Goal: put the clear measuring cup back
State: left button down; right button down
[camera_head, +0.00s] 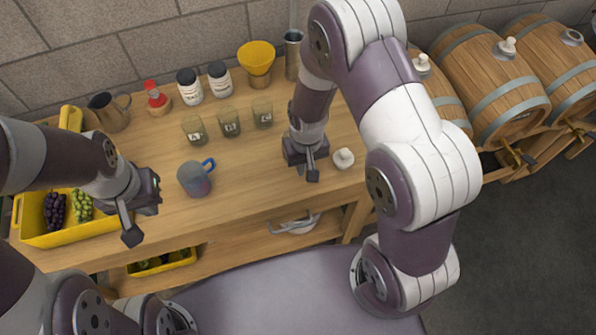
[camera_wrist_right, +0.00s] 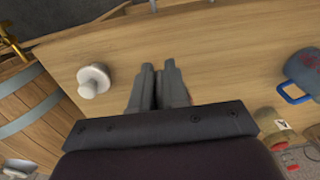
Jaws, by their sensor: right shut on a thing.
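A see-through grey-blue cup with a blue handle (camera_head: 194,179) stands upright on the wooden table, left of its middle. In the right wrist view this cup (camera_wrist_right: 303,70) is at the right edge, with reddish marks on its side. I take it for the clear measuring cup. My left gripper (camera_head: 133,232) hangs left of the cup, apart from it; its opening is unclear. My right gripper (camera_head: 311,176) is over the table's right part, well right of the cup. Its fingers (camera_wrist_right: 158,75) are close together, and whatever is between them cannot be made out.
A white knobbed stopper (camera_head: 343,158) lies right of my right gripper. Several labelled glasses (camera_head: 229,122), jars (camera_head: 189,87), a yellow funnel (camera_head: 257,61) and a brown jug (camera_head: 108,112) stand behind. A yellow grape crate (camera_head: 72,238) is at left. Barrels (camera_head: 491,80) are at right.

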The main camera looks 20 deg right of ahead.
jog(key=f, duration=0.1)
jog(key=a+f, duration=0.1)
jog(key=f, duration=0.3)
jog(key=shift+s+a+f+p, duration=0.1)
jog(key=shift+s+a+p, duration=0.15)
jog(key=shift+p, duration=0.1)
jog(key=shift+w, duration=0.1)
jog(key=shift+f, duration=0.15)
jog(key=c, duration=1.1)
grip_release()
jog(key=shift+c, duration=0.2)
